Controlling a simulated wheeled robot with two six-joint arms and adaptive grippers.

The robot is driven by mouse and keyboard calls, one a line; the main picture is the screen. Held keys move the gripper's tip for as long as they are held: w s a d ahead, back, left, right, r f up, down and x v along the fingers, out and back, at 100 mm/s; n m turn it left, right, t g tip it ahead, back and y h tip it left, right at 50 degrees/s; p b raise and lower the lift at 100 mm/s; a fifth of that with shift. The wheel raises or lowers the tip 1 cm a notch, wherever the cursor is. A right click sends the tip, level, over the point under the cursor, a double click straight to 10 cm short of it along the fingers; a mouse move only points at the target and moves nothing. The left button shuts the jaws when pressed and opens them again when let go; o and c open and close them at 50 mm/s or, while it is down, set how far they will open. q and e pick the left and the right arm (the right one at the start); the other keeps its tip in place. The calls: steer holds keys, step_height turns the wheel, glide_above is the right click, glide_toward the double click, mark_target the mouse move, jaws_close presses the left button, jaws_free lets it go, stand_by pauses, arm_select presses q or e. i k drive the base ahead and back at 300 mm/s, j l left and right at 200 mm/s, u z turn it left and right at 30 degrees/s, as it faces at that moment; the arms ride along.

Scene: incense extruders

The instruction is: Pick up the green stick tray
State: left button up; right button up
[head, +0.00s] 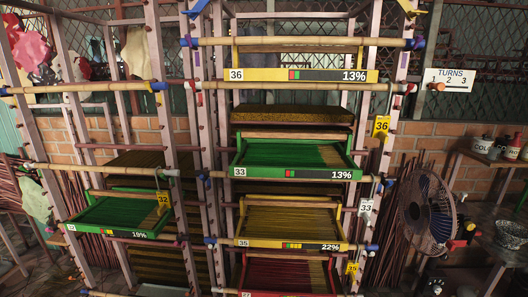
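Two green stick trays are in view. One green tray (262,172), with label 33 and a 13% strip on its front, sits on the middle rack at centre. The other green tray (92,231), with a 19% strip, sits lower on the left rack, with a yellow tag reading 32 hanging at its right end. Both are tilted with their open tops toward me. Neither of my grippers is in view.
A yellow tray (262,75) labelled 36 is above the central green tray. Another yellow tray (262,241) labelled 35 and a red tray (285,275) are below it. Bamboo poles (300,41) cross the rack's metal posts (387,130). A fan (428,212) stands at right.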

mark_target(124, 212)
steer(key=i+j+z, duration=0.1)
steer(key=j+z, duration=0.2)
steer(key=j, duration=1.45)
steer(key=j+z, duration=0.35)
steer(key=j, duration=1.35)
